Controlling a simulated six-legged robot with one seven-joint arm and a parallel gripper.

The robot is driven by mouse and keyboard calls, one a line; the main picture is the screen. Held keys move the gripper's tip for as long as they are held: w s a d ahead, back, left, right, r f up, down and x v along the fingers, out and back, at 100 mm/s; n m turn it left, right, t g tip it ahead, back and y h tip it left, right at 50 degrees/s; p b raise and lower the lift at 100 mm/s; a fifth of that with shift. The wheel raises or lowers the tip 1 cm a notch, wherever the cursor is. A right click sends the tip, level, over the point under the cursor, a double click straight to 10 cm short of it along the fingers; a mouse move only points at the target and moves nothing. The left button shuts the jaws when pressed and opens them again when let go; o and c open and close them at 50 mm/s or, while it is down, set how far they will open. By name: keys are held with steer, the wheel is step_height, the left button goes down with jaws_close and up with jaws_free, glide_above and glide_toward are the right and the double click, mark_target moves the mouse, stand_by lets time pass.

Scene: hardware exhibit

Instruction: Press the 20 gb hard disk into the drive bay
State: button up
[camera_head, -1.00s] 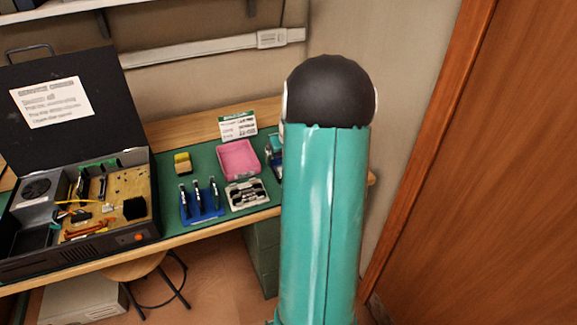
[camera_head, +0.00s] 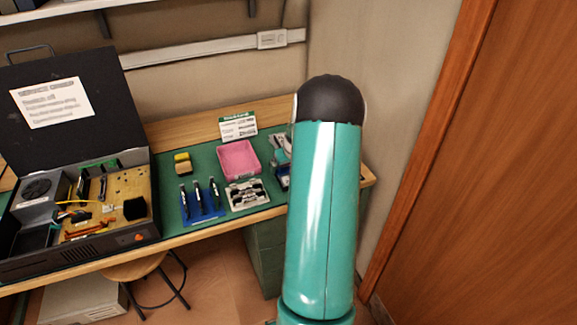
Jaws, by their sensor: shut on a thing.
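The open black computer case (camera_head: 90,252) stands at the left of the bench, its lid raised. An open bay (camera_head: 36,236) shows at its front left corner; I cannot tell for sure that it is the drive bay. My gripper (camera_head: 281,163) is at the right end of the bench, partly behind my own teal arm. Most of that thing is hidden, and no label can be read. The gripper is far to the right of the case.
On the green mat are a pink tray (camera_head: 239,160), a blue rack with several upright tools (camera_head: 203,204), a grey tray with parts (camera_head: 246,195) and a yellow-topped block (camera_head: 183,163). A printed card (camera_head: 238,126) stands behind. A stool (camera_head: 135,268) is under the bench; a wooden door (camera_head: 480,170) is at right.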

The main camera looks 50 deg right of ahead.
steer(key=o, duration=0.5)
steer(key=shift+f, duration=0.25)
steer(key=v, duration=1.4)
steer(key=w+a+r+n, duration=0.1)
steer(key=w+a+r, duration=0.15)
steer(key=a, duration=0.35)
steer(key=w+a+r+n, duration=0.1)
steer(key=w+a+r, duration=0.1)
steer(key=a+r, duration=0.35)
steer(key=s+a+r+n, duration=0.1)
steer(key=a+r, duration=0.1)
steer(key=a, duration=0.6)
steer(key=s+a+r, duration=0.1)
steer(key=a+r, duration=0.1)
steer(key=a, duration=0.6)
steer(key=s+a+n, duration=0.1)
steer(key=s+a, duration=0.3)
steer(key=a, duration=0.2)
steer(key=s+a+r+n+t+y, duration=0.1)
steer(key=s+a, duration=0.3)
steer(key=a, duration=0.2)
steer(key=s+a+r+n+y, duration=0.1)
steer(key=s+a, duration=0.3)
steer(key=a, duration=0.3)
steer(key=shift+s+t, duration=0.35)
steer(key=shift+t, duration=0.05)
